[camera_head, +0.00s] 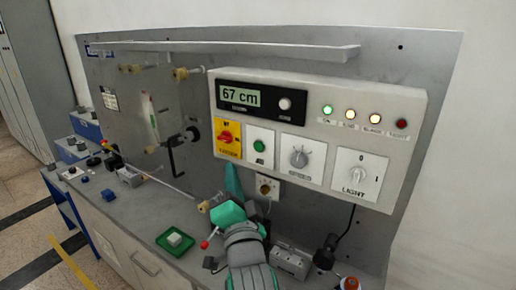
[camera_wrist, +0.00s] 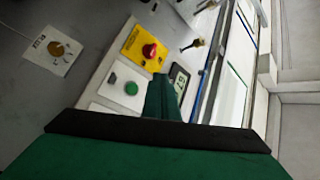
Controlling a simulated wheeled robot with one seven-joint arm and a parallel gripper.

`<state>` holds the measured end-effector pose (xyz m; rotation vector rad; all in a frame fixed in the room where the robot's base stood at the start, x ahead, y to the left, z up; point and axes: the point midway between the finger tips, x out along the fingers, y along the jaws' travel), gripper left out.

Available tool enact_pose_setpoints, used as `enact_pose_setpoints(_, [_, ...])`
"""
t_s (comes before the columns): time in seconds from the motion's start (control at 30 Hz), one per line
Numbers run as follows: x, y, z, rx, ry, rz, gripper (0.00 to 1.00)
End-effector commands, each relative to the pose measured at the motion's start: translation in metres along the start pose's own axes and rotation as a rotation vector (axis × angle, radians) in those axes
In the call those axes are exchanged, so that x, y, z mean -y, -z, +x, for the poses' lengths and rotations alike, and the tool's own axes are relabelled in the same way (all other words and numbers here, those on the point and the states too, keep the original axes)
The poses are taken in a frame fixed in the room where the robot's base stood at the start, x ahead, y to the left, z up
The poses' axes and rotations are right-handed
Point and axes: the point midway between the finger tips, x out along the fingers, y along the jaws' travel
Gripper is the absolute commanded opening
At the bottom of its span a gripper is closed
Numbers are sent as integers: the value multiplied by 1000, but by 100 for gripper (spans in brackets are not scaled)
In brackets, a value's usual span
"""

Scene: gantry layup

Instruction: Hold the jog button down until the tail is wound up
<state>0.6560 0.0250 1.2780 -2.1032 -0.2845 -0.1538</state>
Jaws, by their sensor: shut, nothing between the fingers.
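The control box (camera_head: 330,130) carries a green push button (camera_head: 259,146), which also shows in the wrist view (camera_wrist: 131,88). A square plate with a brass-coloured round button (camera_head: 265,188) sits below the box and shows in the wrist view (camera_wrist: 58,49). I cannot read which is the jog button. The display (camera_head: 240,97) reads 67 cm. A thin pale line, perhaps the tail (camera_head: 165,183), runs low across the panel to a roller (camera_head: 204,206). My gripper (camera_head: 233,170) is shut and empty, pointing up below the green button, with no contact visible. Its finger (camera_wrist: 162,98) partly hides the box.
A speed knob (camera_head: 298,158) and light switch (camera_head: 358,178) are right. A green tray (camera_head: 163,246) with a pale block and a red-knobbed lever (camera_head: 209,240) are near my arm.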

Motion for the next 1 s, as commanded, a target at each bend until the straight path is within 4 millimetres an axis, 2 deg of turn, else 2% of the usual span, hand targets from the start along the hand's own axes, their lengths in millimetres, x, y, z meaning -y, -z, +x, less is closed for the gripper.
enact_pose_setpoints(0.13, [6,3,2,1,5,6,0])
enact_pose_setpoints(0.57, [4,6,4,-1,4,7,0])
enact_pose_setpoints(1.0, [-21,32,38,-3,2,6,0])
